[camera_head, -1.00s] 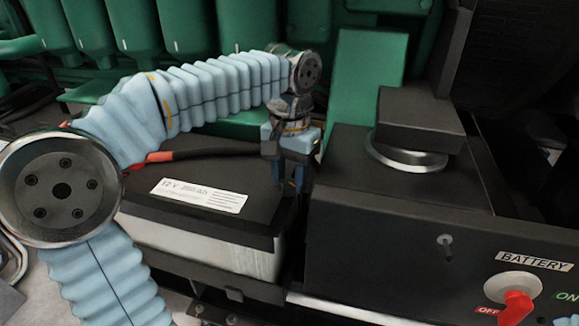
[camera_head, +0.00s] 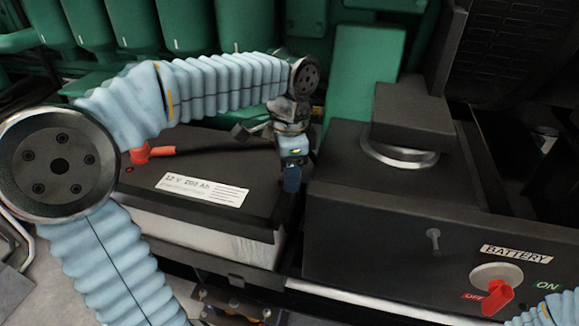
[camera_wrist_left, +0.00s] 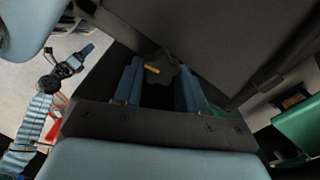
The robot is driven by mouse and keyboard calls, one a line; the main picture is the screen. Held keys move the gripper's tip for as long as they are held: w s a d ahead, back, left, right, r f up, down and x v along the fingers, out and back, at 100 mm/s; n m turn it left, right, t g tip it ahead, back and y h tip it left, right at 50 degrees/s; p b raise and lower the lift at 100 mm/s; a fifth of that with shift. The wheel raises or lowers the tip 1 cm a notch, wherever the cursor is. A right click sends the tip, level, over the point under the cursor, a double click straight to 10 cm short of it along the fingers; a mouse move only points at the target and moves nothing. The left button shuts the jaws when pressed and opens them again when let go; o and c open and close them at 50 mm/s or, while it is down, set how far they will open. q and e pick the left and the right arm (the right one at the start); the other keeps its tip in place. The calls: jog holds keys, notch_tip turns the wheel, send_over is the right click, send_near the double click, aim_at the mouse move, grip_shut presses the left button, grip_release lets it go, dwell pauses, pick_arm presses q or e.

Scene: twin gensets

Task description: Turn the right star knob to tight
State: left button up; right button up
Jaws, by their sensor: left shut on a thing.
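The star knob (camera_wrist_left: 161,69) is dark, with several lobes and a small yellow mark on top. It sits between the two blue fingers of my left gripper (camera_wrist_left: 159,87) in the left wrist view. In the head view my left gripper (camera_head: 291,180) points down in the gap between the battery and the black control box, and it hides the knob there. Its jaws are shut on the knob. In the left wrist view, what looks like my right gripper (camera_wrist_left: 78,58) shows small at the far left. Its jaw opening is too small to tell.
The black-topped battery (camera_head: 145,185) with a white label stands left of my left gripper. The black control box (camera_head: 385,215) stands close on the right, with a red battery switch (camera_head: 488,294) on its front. A green panel (camera_head: 365,75) rises behind.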

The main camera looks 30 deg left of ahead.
pick_arm(q)
jog(key=shift+m, duration=0.9)
jog(key=o, duration=1.1)
jog(key=shift+c, duration=0.2)
notch_tip(320, 180, up, 14)
jog(key=shift+p, duration=0.4)
jog(key=shift+f, duration=0.15)
